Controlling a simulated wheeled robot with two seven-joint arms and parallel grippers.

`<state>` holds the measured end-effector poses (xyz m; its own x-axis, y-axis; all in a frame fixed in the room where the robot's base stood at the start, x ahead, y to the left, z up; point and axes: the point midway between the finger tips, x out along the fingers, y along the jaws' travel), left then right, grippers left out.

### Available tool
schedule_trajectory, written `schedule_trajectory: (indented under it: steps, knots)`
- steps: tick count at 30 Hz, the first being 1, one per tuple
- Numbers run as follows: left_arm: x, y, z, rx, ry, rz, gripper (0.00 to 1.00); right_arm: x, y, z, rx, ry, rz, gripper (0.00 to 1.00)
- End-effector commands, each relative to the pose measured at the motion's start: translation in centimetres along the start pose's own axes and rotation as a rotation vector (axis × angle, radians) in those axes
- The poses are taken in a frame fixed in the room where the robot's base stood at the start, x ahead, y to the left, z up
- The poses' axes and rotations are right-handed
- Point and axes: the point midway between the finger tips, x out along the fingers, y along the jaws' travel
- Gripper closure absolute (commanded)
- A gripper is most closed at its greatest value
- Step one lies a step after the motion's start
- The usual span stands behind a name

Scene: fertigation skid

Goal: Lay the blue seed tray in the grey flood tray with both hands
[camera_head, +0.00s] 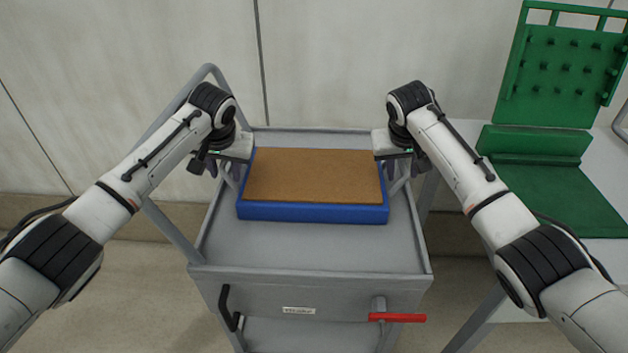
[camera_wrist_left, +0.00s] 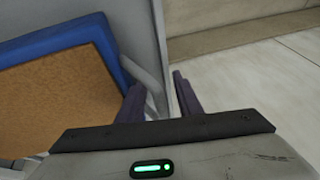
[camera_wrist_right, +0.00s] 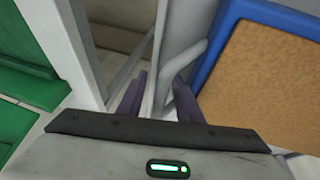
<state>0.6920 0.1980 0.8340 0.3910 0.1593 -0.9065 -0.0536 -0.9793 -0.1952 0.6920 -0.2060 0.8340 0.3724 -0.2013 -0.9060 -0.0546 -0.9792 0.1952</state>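The blue seed tray (camera_head: 313,212), filled flat with brown material, lies level on the grey top of a cart. Its blue edge also shows in the left wrist view (camera_wrist_left: 112,52) and the right wrist view (camera_wrist_right: 218,42). My left gripper (camera_head: 222,172) is at its left side and my right gripper (camera_head: 394,170) at its right side. Both have parted fingers pointing down, with a slim grey bar showing between them in each wrist view. I cannot tell whether any finger touches the bar or tray. I cannot make out a separate grey flood tray.
The grey cart top (camera_head: 300,248) has a raised rim and bare room in front of the seed tray. A red-handled lever (camera_head: 398,317) and a black handle (camera_head: 229,308) are on its front. A green stand (camera_head: 550,190) is on a pale table at right.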

Motion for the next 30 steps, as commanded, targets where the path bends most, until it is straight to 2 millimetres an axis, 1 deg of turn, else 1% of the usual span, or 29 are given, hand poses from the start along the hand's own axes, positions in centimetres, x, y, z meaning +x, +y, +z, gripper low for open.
schedule_trajectory:
  steps: [6, 7, 11, 12, 13, 30]
  knots:
    - [0.01, 0.02, -0.02, 0.001, 0.001, 0.000, 0.68, 0.00, -0.03, -0.02, 0.000, 0.000, 0.000, 0.68]
    - [0.01, 0.02, -0.02, 0.001, 0.001, 0.000, 0.69, 0.00, -0.03, -0.02, 0.000, 0.000, 0.000, 0.69]
    - [0.00, 0.01, -0.02, 0.000, 0.000, 0.000, 0.91, -0.01, -0.03, -0.01, 0.000, 0.000, 0.000, 0.91]
    - [0.00, 0.01, -0.02, 0.000, 0.000, 0.000, 0.98, -0.02, -0.03, -0.01, 0.000, 0.000, 0.000, 0.98]
    - [-0.01, 0.01, -0.02, 0.000, 0.000, 0.000, 1.00, -0.02, -0.03, -0.01, 0.000, 0.000, 0.000, 1.00]
    - [-0.03, -0.02, -0.02, 0.000, 0.000, 0.000, 1.00, -0.03, -0.03, -0.01, 0.000, 0.000, 0.000, 1.00]
